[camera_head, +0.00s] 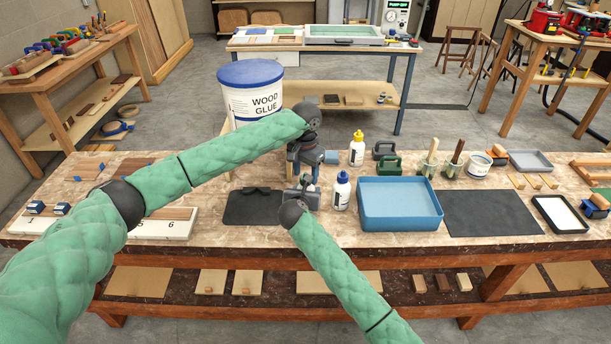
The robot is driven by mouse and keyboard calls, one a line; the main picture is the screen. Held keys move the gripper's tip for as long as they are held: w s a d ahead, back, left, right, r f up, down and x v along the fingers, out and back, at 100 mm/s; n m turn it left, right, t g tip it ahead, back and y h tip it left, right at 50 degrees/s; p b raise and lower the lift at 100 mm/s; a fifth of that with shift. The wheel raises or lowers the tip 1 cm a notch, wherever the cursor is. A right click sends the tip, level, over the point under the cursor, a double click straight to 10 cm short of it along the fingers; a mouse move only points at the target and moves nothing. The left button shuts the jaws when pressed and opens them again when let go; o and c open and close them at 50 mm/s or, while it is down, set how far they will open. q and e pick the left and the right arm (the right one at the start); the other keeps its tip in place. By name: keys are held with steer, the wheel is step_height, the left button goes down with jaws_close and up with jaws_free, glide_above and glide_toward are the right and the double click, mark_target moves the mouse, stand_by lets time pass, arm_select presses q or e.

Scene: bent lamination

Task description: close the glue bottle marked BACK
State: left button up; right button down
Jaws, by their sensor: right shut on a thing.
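My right gripper (311,190) is low over the bench and shut on a mostly hidden thing, apparently a glue bottle. A little of it shows pale and blue between my two grippers. My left gripper (306,165) points down just above it; its fingertips are hidden, so I cannot tell whether it is open or touching. A white glue bottle with a blue cap (341,190) stands upright just right of my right gripper. Another with a yellow cap (357,149) stands behind it. I cannot read BACK on any bottle.
A blue tray (399,222) stands right of the bottles. A dark mat (246,208) lies left of my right gripper. A big WOOD GLUE bucket (251,93) rises behind my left arm. Dark and green clamp-like items (388,165), brush cups and another mat (489,222) are further right.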

arm_select(q)
steer(key=shift+r, duration=1.55)
steer(key=shift+c, duration=0.3)
steer(key=shift+r+n, duration=1.7)
steer(key=shift+r, duration=0.05)
steer(key=shift+f, duration=4.05)
